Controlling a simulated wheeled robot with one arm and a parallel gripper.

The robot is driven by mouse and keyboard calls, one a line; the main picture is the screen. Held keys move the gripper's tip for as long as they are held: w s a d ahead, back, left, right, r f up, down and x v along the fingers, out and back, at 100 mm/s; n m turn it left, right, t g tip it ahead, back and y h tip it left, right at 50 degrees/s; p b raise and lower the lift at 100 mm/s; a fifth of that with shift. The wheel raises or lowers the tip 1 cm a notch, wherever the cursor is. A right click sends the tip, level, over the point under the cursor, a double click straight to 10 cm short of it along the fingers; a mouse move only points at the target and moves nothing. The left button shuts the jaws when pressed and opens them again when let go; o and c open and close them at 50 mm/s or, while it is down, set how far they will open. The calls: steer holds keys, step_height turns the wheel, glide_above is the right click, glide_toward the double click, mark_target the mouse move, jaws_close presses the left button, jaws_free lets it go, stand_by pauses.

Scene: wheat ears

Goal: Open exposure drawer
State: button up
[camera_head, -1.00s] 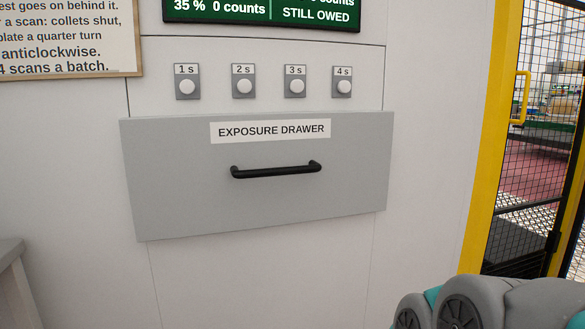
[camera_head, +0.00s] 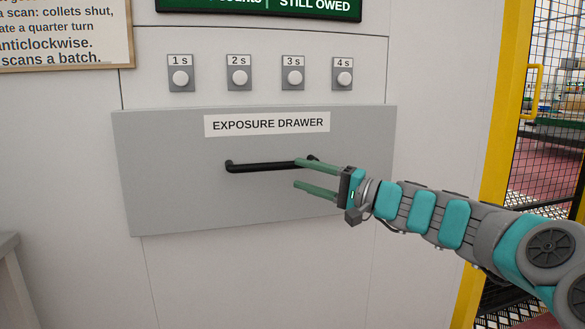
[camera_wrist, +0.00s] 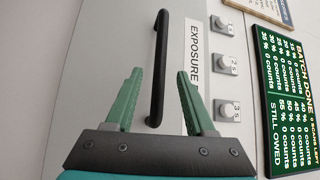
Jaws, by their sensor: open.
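The exposure drawer (camera_head: 190,195) is a wide grey front panel, shut in the white wall, with a white label reading EXPOSURE DRAWER (camera_head: 267,123). Its black bar handle (camera_head: 262,167) runs across the panel below the label. My gripper (camera_head: 297,173) has green fingers spread apart in front of the handle's right half; the upper finger overlaps the handle's right end in the head view. In the wrist view the handle (camera_wrist: 157,70) lies beyond the open fingers (camera_wrist: 158,80), between their tips and nearer the left one. I cannot tell whether they touch it.
Several round white buttons on grey plates, marked 1 s (camera_head: 180,78) to 4 s (camera_head: 344,78), sit above the drawer. A green display (camera_head: 270,8) is above them. A yellow-framed mesh door (camera_head: 560,90) stands at right, and a grey ledge (camera_head: 8,245) at lower left.

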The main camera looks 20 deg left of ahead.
mark_target(281, 168)
steer(key=shift+p+x, duration=0.45)
steer(key=shift+x, duration=3.45)
jaws_close()
